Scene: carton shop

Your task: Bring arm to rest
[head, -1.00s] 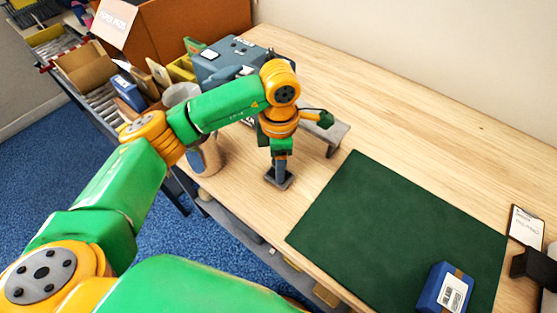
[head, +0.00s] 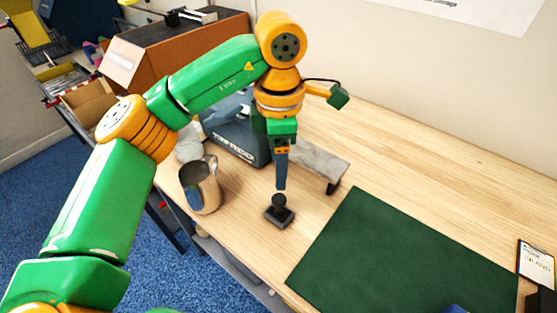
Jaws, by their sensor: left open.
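My left gripper (head: 281,186) points straight down, its fingers just above a small dark stamp-like object (head: 280,213) with a round knob. The object stands upright on the wooden table (head: 400,150). A small gap seems to lie between the fingertips and the knob. The gripper is open and holds nothing. My left arm reaches in from the left, with its elbow raised. My right gripper is not in view.
A metal jug (head: 199,187) stands left of the stamp. A blue-grey machine (head: 235,130) and a grey stand (head: 318,163) are behind. A green mat (head: 405,255) lies to the right, with a blue box (head: 454,309) at the bottom edge. A clipboard (head: 536,262) is far right.

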